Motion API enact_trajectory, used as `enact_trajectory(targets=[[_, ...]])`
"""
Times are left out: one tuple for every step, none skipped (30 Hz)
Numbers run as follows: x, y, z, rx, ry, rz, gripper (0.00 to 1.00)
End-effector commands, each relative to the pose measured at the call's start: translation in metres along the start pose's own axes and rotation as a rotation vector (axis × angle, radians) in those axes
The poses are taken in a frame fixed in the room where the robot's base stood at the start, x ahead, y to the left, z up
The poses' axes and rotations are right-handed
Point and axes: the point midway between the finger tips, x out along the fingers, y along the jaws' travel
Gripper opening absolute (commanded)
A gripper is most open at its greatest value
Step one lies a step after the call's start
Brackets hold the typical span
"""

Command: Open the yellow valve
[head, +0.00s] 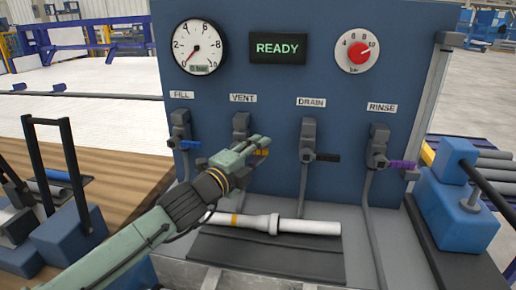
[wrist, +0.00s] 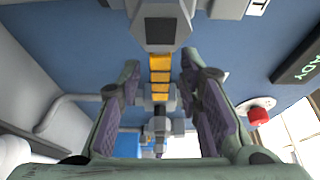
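The yellow valve handle (head: 262,153) is on the grey valve body (head: 241,124) under the VENT label, and sticks out to the right, roughly level. My gripper (head: 258,143) is at this handle and hides part of it in the head view. In the wrist view, the yellow handle (wrist: 160,75) lies between the two fingers of my gripper (wrist: 160,78). A gap shows on each side of the handle, so the gripper is open around it and not clamped on it.
A blue handle (head: 190,145) is to the left; a black handle (head: 327,157) and a purple handle (head: 402,165) are to the right. A white pipe (head: 310,226) lies below on a dark pad (head: 265,255). The panel has a gauge (head: 198,47), a READY display (head: 278,48) and a red knob (head: 359,53).

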Motion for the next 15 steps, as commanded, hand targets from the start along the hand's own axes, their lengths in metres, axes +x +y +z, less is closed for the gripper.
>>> enact_trajectory(targets=[[0.0029, -0.0005, -0.0005, -0.001, 0.001, -0.001, 0.33], [0.0038, -0.0003, -0.0003, -0.001, 0.001, -0.001, 0.33], [0.0046, -0.0002, 0.0000, -0.001, 0.000, -0.001, 0.33], [0.0049, 0.0000, 0.0001, -0.001, 0.000, -0.001, 0.33], [0.0051, 0.0000, 0.0002, 0.000, 0.000, -0.001, 0.33], [0.0051, 0.0001, 0.0002, 0.000, -0.001, -0.001, 0.33], [0.0050, 0.0002, 0.0002, 0.000, -0.001, -0.001, 0.33], [0.0050, 0.0002, 0.0002, 0.000, -0.001, -0.001, 0.33], [0.0049, 0.0002, 0.0002, 0.000, -0.001, -0.001, 0.33], [0.0049, 0.0001, 0.0002, 0.000, 0.000, -0.001, 0.33], [0.0049, 0.0001, 0.0001, 0.000, 0.000, -0.001, 0.31], [0.0048, 0.0001, 0.0001, 0.000, 0.000, -0.001, 0.28], [0.0048, 0.0001, 0.0001, 0.000, 0.000, -0.001, 0.27], [0.0048, 0.0001, 0.0001, 0.000, 0.000, -0.001, 0.24], [0.0048, 0.0001, 0.0001, 0.000, 0.000, -0.001, 0.22]])
